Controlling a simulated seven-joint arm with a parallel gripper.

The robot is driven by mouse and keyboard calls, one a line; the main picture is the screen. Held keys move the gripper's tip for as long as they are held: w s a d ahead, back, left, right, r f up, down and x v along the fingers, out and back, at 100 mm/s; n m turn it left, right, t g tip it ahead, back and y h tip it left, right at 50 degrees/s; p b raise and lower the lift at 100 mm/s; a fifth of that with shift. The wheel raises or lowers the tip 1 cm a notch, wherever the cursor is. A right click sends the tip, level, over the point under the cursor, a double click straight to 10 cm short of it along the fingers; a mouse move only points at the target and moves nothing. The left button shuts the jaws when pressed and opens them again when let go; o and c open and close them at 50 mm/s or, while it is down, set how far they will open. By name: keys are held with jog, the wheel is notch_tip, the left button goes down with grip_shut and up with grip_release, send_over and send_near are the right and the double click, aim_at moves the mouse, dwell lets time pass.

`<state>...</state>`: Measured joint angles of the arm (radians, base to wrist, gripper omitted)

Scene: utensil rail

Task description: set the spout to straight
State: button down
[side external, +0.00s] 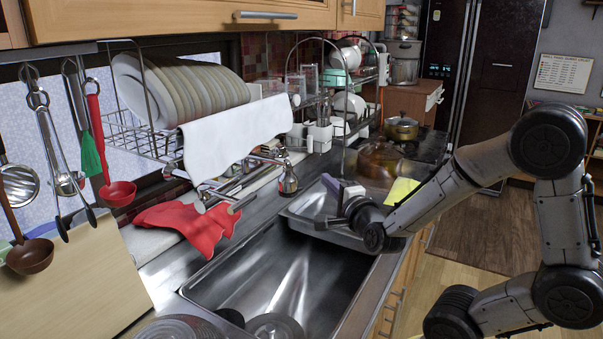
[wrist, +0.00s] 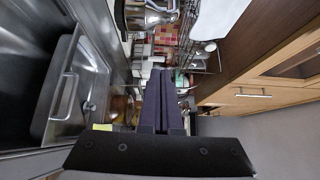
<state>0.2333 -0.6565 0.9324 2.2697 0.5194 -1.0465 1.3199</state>
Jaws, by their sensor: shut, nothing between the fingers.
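The chrome faucet with its spout (side external: 228,190) stands behind the sink (side external: 215,283), below the hanging white towel. Its spout appears to reach out toward the basin, but its exact angle is hard to tell among the other chrome parts. Chrome faucet parts also show at the top of the wrist view (wrist: 150,14). My gripper (side external: 330,185) is to the right of the faucet, above the drainer tray, apart from the spout. In the wrist view my gripper's dark fingers (wrist: 158,75) are together and hold nothing.
A red cloth (side external: 192,218) lies at the sink's left back edge. A white towel (side external: 235,130) hangs from the plate rack above the faucet. A metal tray (side external: 300,211) sits at the sink's far end. Utensils, including a red ladle (side external: 118,193), hang at the left. The space above the basin is clear.

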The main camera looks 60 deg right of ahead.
jog(key=w+d, duration=0.2)
jog(key=w, duration=0.7)
jog(key=shift+d+f+n, duration=0.15)
jog(key=shift+n, duration=0.15)
dwell(0.4)
jog(key=shift+w+a, duration=0.1)
jog(key=shift+a, duration=0.75)
